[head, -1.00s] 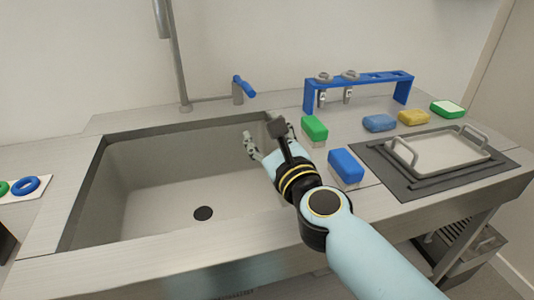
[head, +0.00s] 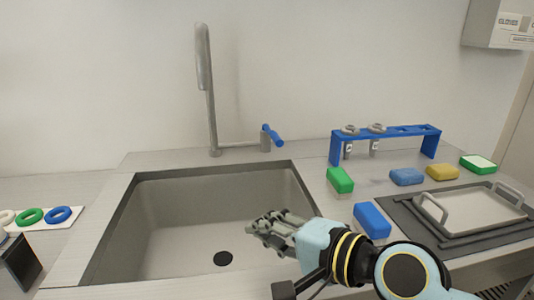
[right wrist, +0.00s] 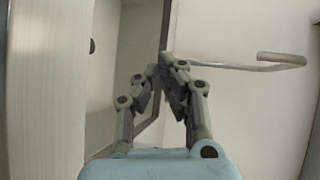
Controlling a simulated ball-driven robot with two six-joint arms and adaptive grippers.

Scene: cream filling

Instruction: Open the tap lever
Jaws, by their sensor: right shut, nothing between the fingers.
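The tap lever (head: 272,135) is a blue handle on a short grey post, behind the sink and right of the tall grey tap (head: 208,90). My right gripper (head: 258,226) is shut and empty over the sink, in front of and below the lever, not touching it. In the right wrist view its fingers (right wrist: 166,62) meet, and the tap spout (right wrist: 240,66) shows beyond them. The blue lever cannot be made out there. My left gripper is not in view.
The sink (head: 175,215) is empty, with a dark drain. Coloured rings (head: 30,215) lie at the left.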

